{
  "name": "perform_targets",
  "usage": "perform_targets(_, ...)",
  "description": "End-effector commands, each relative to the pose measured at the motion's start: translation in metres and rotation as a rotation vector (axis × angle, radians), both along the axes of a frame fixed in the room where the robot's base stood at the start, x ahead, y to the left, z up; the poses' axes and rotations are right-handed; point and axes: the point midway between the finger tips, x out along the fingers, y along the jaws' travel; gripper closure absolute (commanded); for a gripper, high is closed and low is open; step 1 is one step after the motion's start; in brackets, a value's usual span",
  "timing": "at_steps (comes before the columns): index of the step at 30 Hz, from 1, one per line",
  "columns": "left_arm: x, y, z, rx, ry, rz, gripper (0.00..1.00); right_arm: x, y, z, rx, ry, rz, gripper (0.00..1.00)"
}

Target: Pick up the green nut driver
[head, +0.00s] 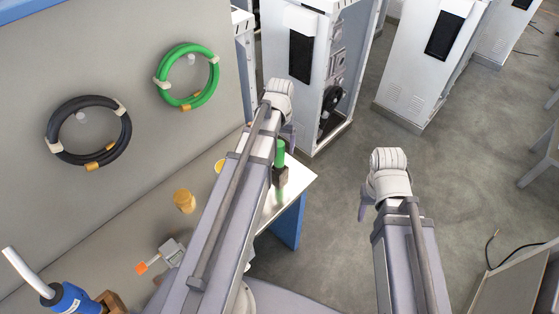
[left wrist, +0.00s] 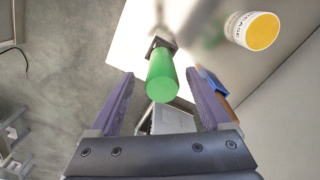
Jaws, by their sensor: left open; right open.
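The green nut driver (head: 280,152) stands upright with its green handle up in a small dark holder (head: 280,175) near the table's far right corner. In the left wrist view, the green handle (left wrist: 162,78) is seen nearly end-on, between the fingertips of my left gripper (left wrist: 160,75). That gripper is open, with a gap on each side of the handle. In the head view, my left gripper (head: 287,133) is partly hidden behind my left wrist. My right gripper (head: 366,207) is mostly hidden by its wrist, over the floor and away from the table.
A green hose coil (head: 212,78) and a black one (head: 126,128) hang on the grey panel. A yellow-topped tub (left wrist: 258,30), a tan cylinder (head: 184,200) and an orange-tipped tool (head: 150,265) are on the table. White cabinets (head: 300,55) stand beyond.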

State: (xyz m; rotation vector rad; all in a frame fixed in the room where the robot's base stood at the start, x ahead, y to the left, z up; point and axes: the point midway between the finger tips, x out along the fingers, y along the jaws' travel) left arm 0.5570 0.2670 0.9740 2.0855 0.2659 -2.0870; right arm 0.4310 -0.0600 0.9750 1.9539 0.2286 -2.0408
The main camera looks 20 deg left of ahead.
Motion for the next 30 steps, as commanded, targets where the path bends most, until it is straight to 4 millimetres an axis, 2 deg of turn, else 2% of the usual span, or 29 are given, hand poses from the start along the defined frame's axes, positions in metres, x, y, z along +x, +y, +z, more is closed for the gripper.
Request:
perform_targets(1, 0.000, 0.000, -0.006, 0.000, 0.000, 0.000, 0.18, 0.000, 0.000, -0.005, 0.000, 0.000, 0.000, 0.50)
perform_targets(8, 0.000, 0.000, -0.008, 0.000, 0.000, 0.000, 0.18, 0.000, 0.000, -0.008, 0.000, 0.000, 0.000, 0.50)
perform_targets(21, 0.003, 0.003, -0.055, 0.000, 0.000, 0.000, 0.18, 0.000, 0.000, -0.055, 0.000, 0.000, 0.000, 0.50)
perform_targets(30, 0.003, 0.003, -0.055, 0.000, 0.000, 0.000, 0.18, 0.000, 0.000, -0.055, 0.000, 0.000, 0.000, 0.50)
